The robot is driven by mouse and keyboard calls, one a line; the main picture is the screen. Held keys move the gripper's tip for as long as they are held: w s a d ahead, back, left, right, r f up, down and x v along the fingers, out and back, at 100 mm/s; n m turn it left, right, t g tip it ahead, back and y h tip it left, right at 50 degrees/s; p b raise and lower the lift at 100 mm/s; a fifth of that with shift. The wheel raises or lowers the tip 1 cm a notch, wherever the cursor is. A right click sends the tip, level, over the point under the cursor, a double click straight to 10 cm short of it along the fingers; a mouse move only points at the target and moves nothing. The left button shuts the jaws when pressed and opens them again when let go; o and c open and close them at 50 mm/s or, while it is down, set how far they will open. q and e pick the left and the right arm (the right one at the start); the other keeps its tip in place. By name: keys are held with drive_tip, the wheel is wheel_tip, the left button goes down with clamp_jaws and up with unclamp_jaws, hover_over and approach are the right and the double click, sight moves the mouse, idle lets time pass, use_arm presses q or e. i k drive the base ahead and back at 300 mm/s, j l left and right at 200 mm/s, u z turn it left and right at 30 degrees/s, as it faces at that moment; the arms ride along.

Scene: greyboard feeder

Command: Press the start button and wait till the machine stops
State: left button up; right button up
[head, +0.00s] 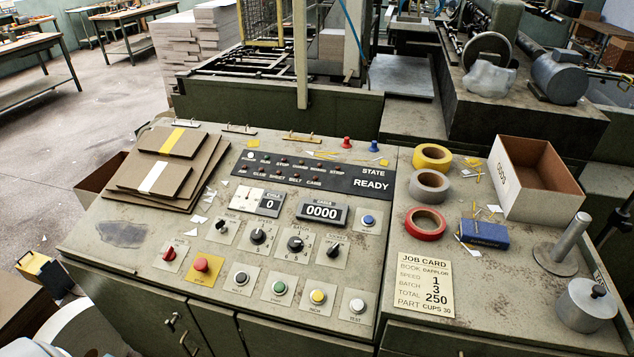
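The start button (279,288) is a green push button on a pale square plate in the front row of the sloping control panel (216,297). The large red stop button (201,264) is on a yellow plate further left. The state display (371,184) reads READY. The counter (322,212) reads 0000 and the cycle display (270,204) reads 0. Neither of my grippers is in view.
A stack of greyboards (165,172) lies on the panel's left. Tape rolls (430,186), a blue box (484,232), an open carton (536,178) and a job card (426,281) lie on the right. The area over the front buttons is clear. Machinery stands behind.

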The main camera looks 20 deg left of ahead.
sight(279, 287)
drive_tip(key=u, duration=1.1)
